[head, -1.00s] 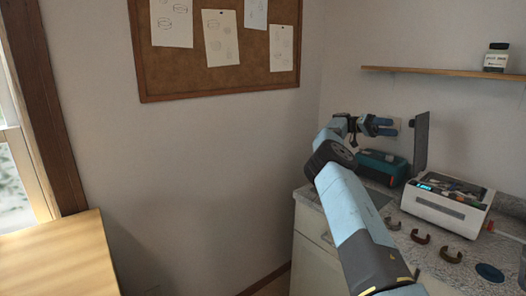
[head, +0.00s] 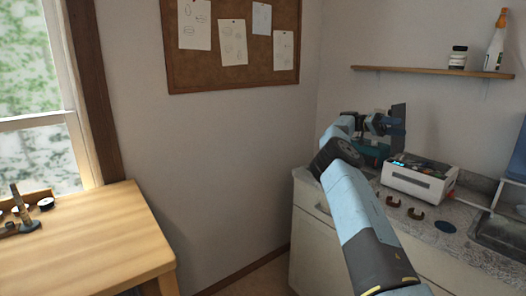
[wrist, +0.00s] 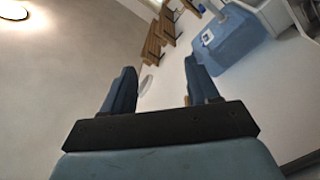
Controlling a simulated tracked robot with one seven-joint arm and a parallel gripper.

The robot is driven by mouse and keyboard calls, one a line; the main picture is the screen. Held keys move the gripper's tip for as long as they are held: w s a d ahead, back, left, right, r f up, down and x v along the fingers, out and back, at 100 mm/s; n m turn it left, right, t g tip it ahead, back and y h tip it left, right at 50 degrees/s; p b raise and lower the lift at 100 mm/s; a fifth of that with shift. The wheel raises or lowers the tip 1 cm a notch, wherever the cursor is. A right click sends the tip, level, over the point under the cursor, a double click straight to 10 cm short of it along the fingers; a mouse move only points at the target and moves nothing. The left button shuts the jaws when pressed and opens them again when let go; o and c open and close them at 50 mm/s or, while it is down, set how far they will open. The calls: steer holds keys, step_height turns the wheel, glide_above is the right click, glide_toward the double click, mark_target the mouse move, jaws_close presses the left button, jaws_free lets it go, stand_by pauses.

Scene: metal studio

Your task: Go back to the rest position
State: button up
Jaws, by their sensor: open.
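My gripper (head: 380,122) is raised over the back of the counter at the right in the head view, with my arm bent toward it. In the wrist view the two blue fingers of my gripper (wrist: 161,88) stand wide apart with nothing between them. The wrist view looks across the room, tilted, past the fingers.
A granite counter (head: 400,222) holds a white machine (head: 418,180), several small curved pieces, a dark disc (head: 445,227) and a sink (head: 500,238). A shelf (head: 420,71) hangs above. A wooden table (head: 80,240) stands left by the window.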

steer(key=s+d+r+n+t+y, duration=0.3)
steer(key=s+d+r+t, duration=0.15)
steer(key=s+d, duration=0.45)
steer(key=s+a+n+t+y, duration=0.1)
steer(key=s+n+t+y, duration=0.3)
steer(key=s, duration=0.6)
steer(key=s+a+f+n+t+y, duration=0.2)
steer(key=s+a+n+t, duration=0.4)
steer(key=s+a, duration=0.9)
steer(key=s+a+f+n+t+y, duration=0.2)
steer(key=s+a+n+t, duration=0.4)
steer(key=s+a, duration=0.9)
steer(key=a+f, duration=0.1)
steer(key=a, duration=0.3)
steer(key=shift+a+f+y, duration=0.15)
steer(key=shift+f+y, duration=0.2)
steer(key=shift+y, duration=0.05)
